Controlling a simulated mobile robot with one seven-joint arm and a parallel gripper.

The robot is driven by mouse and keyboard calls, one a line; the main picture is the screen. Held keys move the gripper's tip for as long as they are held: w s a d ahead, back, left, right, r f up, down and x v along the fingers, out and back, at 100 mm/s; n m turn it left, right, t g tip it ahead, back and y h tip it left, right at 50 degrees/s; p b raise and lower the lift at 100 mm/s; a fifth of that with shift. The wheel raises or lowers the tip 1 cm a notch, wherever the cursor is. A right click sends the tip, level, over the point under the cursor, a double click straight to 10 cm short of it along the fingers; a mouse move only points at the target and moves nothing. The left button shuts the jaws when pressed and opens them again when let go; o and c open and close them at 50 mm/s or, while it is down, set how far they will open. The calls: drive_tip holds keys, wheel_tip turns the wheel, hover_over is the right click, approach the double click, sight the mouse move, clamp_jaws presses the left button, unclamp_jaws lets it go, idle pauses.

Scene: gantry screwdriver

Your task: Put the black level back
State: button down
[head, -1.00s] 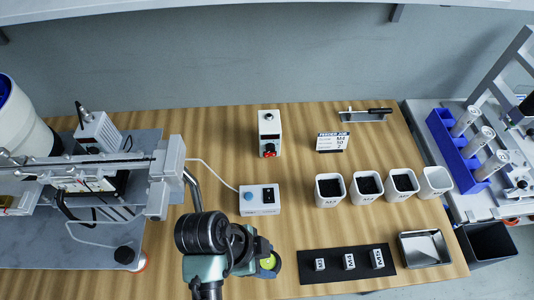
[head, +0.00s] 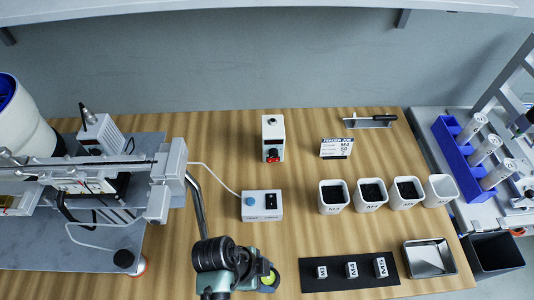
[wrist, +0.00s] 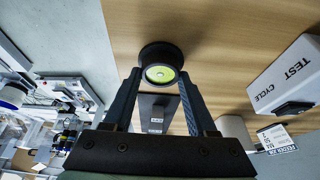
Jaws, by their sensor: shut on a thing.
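The black level is a round black disc with a yellow-green vial face. In the wrist view the level (wrist: 160,57) sits between the tips of my two fingers, its face toward the camera. My gripper (wrist: 158,82) is shut on it. In the head view my gripper (head: 262,276) is at the bottom centre, over the table's front part, and the level (head: 271,280) shows partly at its right side. The fingers and arm hide part of it. The head view does not clearly show how high it is above the wooden table (head: 225,150).
A black mat (head: 314,284) with M3, M4 and M5 blocks lies right of my gripper, with a metal tray (head: 428,258) beyond. A control box (head: 262,205) and several white bins (head: 333,197) stand behind. The gantry machine (head: 165,185) is at left.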

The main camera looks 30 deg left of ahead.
drive_tip(key=shift+c, duration=1)
unclamp_jaws()
drive_tip(key=shift+f, duration=0.1)
drive_tip(key=p+v, duration=0.1)
drive_tip(key=v, duration=1.1)
